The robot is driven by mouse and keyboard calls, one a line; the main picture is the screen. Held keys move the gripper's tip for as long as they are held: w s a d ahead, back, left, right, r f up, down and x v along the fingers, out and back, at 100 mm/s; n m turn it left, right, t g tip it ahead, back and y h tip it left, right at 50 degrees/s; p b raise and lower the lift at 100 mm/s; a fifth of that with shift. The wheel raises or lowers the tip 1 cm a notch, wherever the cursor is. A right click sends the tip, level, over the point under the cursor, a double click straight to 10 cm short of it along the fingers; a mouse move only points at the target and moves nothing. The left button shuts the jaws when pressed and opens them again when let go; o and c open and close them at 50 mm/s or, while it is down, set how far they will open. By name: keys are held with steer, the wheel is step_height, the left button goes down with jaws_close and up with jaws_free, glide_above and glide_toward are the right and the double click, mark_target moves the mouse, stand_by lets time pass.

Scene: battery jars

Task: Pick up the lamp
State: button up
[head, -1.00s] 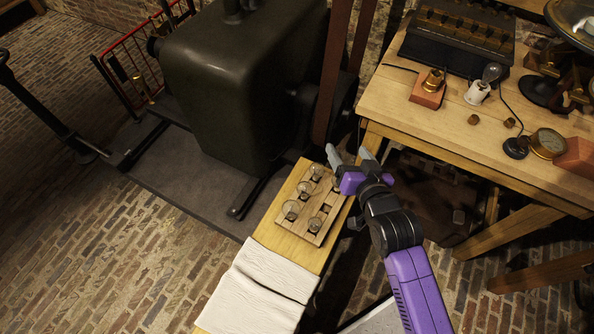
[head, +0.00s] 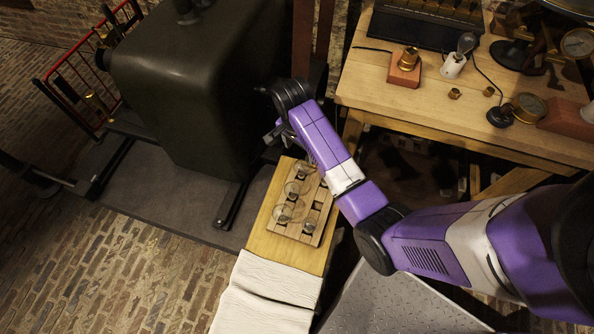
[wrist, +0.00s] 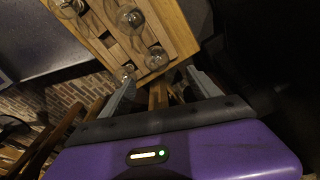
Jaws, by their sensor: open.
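Several clear glass lamps stand in a wooden rack (head: 318,207) on a narrow bench; one is at the rack's front left (head: 282,213) in the head view. One more lamp (head: 466,43) stands in a white socket on the workbench. Which lamp is meant cannot be told.
A folded white cloth (head: 265,292) lies on the near part of the narrow bench. A large dark green machine (head: 185,100) stands close at the left. The wooden workbench (head: 420,100) at the right holds gauges, brass parts and a dark box.

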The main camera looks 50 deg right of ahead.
mark_target(302, 162)
steer(key=shift+s+d+f+b, duration=0.15)
steer(key=shift+f+b, duration=0.1)
steer(key=shift+f, duration=1.75)
steer(key=shift+s+f+b, duration=0.1)
steer(key=shift+f+b, duration=0.1)
steer(key=shift+f, duration=1.75)
jaws_close()
